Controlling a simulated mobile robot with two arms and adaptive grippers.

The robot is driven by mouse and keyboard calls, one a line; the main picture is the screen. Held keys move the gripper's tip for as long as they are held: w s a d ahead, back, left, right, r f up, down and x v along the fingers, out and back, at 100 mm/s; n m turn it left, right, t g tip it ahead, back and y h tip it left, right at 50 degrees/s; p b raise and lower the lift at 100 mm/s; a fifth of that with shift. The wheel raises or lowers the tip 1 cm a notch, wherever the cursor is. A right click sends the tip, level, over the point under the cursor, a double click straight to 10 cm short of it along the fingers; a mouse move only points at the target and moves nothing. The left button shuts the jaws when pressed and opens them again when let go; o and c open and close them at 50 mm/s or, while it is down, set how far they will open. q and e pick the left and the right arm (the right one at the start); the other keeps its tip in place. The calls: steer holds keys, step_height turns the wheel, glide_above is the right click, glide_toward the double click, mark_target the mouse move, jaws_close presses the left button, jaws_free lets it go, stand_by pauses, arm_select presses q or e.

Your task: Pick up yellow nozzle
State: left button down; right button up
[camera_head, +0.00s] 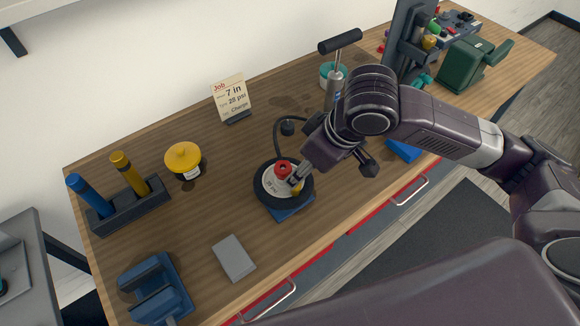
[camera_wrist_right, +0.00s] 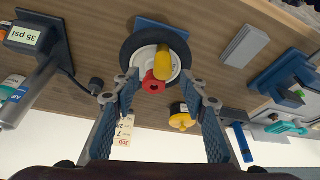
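The yellow nozzle (camera_wrist_right: 163,57) is a short cylinder at the wheel's hub in the right wrist view, beside a red round part (camera_wrist_right: 152,83). In the head view only a bit of the nozzle (camera_head: 297,190) shows beside my gripper. The small black-tyred wheel (camera_head: 262,196) with a pale hub lies on a blue stand (camera_head: 294,211). My right gripper (camera_wrist_right: 160,88) is open, its fingers on either side of the red part in the picture, with nothing visibly held. In the head view it (camera_head: 293,182) is over the wheel. My left gripper is out of view.
A silver pump (camera_head: 335,85) with a black T-handle and hose stands behind my right arm. A yellow-topped pot (camera_head: 184,160), a rack (camera_head: 130,208) with blue and yellow handles, a grey block (camera_head: 233,258) and a blue vise-like tool (camera_head: 155,290) stand left. A job card (camera_head: 232,98) stands behind.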

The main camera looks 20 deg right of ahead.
steer(key=shift+s+a+f, duration=0.25)
steer(key=shift+s+f, duration=0.3)
steer(key=shift+f, duration=0.1)
steer(key=shift+p+x, duration=0.6)
steer(key=shift+x, duration=0.55)
steer(key=shift+w+f, duration=0.3)
steer(key=shift+f, duration=0.3)
steer(key=shift+w+f, duration=0.35)
steer(key=shift+f, duration=0.3)
steer(key=shift+a+f, duration=0.1)
steer(key=shift+f, duration=0.1)
steer(key=c, duration=0.9)
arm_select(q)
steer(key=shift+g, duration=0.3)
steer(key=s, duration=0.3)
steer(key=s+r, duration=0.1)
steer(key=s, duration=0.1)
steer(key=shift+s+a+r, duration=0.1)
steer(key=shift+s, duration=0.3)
arm_select(e)
jaws_close()
